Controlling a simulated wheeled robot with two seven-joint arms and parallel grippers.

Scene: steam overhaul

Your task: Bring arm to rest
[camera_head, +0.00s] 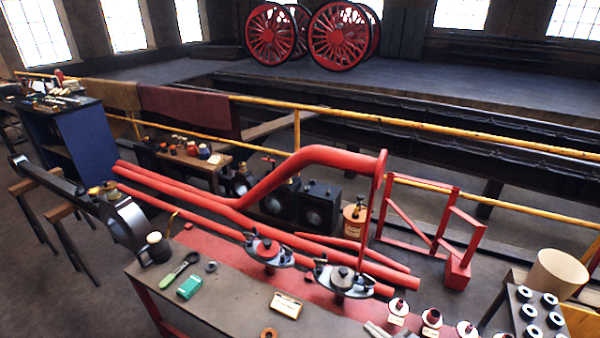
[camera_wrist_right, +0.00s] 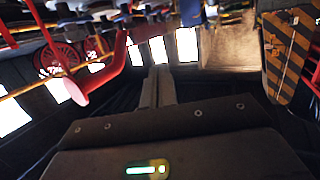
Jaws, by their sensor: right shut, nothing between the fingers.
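My right gripper (camera_wrist_right: 158,88) shows in the right wrist view. Its dark body with a small green light fills the bottom, and its two grey fingers are together with nothing between them. The fingers point toward the windows, apart from any object. To their left in that view is the round end of a red pipe (camera_wrist_right: 84,86). In the head view I cannot clearly make out the right gripper. My left gripper is in neither view.
A workbench (camera_head: 240,313) carries tools, valve parts and a green box (camera_head: 189,287). Red pipes (camera_head: 225,207) rise behind it. A yellow rail (camera_head: 420,127) crosses behind. A striped block (camera_wrist_right: 290,58) is at the wrist view's right.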

